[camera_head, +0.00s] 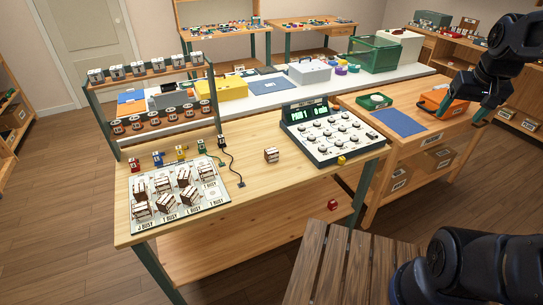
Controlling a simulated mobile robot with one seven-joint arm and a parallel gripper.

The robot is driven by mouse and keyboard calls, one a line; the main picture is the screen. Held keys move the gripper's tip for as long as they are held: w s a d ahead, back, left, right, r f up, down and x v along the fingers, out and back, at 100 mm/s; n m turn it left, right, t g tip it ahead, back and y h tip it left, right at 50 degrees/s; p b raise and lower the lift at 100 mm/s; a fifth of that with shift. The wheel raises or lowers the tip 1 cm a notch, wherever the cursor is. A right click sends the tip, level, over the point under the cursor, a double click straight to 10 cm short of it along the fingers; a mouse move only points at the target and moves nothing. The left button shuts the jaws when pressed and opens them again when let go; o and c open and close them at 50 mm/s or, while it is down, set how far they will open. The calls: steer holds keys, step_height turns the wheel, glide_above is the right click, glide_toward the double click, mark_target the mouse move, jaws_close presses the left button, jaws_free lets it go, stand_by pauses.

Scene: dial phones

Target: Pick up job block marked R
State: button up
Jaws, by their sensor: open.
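Several small brown-and-white blocks (186,178) stand in rows on a white board (219,196) at the table's front left; its columns carry labels ending in BUSY. One similar block (271,155) stands alone on the bare wood in the middle of the table. The letters on the blocks are too small to read, so I cannot tell which is marked R. My gripper (461,112) is at the upper right, above the side table and near an orange case, far from the blocks. It looks open; its fingers are small and partly hard to make out.
A switch console (328,138) with a lit display stands right of the lone block. A two-tier rack (155,80) stands at the back left. A slatted wooden surface (350,265) fills the lower right.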

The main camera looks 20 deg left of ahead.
steer(key=w+a+f+n+g, duration=0.1)
steer(key=w+a+n, duration=0.1)
steer(key=w+a, duration=1)
steer(key=n+g, duration=0.3)
steer(key=n, duration=0.3)
glide_above(272, 151)
step_height(272, 151, down, 28)
steer(key=f, duration=0.5)
steer(key=shift+w+a+f, duration=0.1)
steer(key=shift+w+a, duration=0.1)
steer(key=shift+a, duration=0.1)
steer(key=shift+s+d+f, duration=0.1)
steer(key=shift+d+f, duration=0.05)
steer(key=shift+f, duration=1.2)
steer(key=shift+s+d+f, duration=0.1)
steer(key=shift+d+f, duration=0.05)
steer(key=shift+f, duration=1.2)
steer(key=c, duration=1.1)
